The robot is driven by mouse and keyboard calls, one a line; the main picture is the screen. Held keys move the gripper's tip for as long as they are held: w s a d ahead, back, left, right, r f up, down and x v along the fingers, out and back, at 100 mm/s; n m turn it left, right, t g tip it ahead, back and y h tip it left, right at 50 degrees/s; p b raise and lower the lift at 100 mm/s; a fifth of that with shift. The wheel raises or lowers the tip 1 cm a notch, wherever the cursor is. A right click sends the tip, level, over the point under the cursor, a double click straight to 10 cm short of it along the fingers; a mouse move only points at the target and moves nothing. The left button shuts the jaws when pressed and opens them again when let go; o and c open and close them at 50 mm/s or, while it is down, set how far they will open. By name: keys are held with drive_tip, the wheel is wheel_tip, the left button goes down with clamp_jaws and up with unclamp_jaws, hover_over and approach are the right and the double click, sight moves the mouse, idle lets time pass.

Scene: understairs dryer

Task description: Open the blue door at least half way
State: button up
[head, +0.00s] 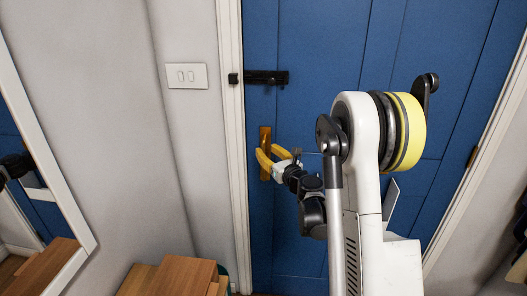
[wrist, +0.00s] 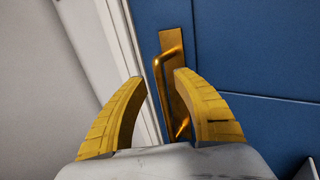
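The blue door (head: 310,60) stands shut in its white frame, as far as the head view shows. Its brass handle on a long plate (head: 265,138) is on the door's left side; the handle also shows in the wrist view (wrist: 168,60). My gripper (head: 262,158) has yellow curved fingers and is at the handle plate. In the wrist view, my gripper (wrist: 156,78) is open, with the fingers spread wide and the handle seen beyond and between the tips. I cannot tell whether a finger touches the handle. A black bolt (head: 262,77) sits above the handle.
A light switch (head: 187,75) is on the grey wall left of the door. A framed mirror (head: 60,200) leans at the far left. Wooden boxes or furniture (head: 180,277) stand low near the door's left side. Dark items hang at the right edge.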

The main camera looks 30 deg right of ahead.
drive_tip(key=shift+w, duration=1.25)
clamp_jaws()
drive_tip(key=shift+s, duration=0.1)
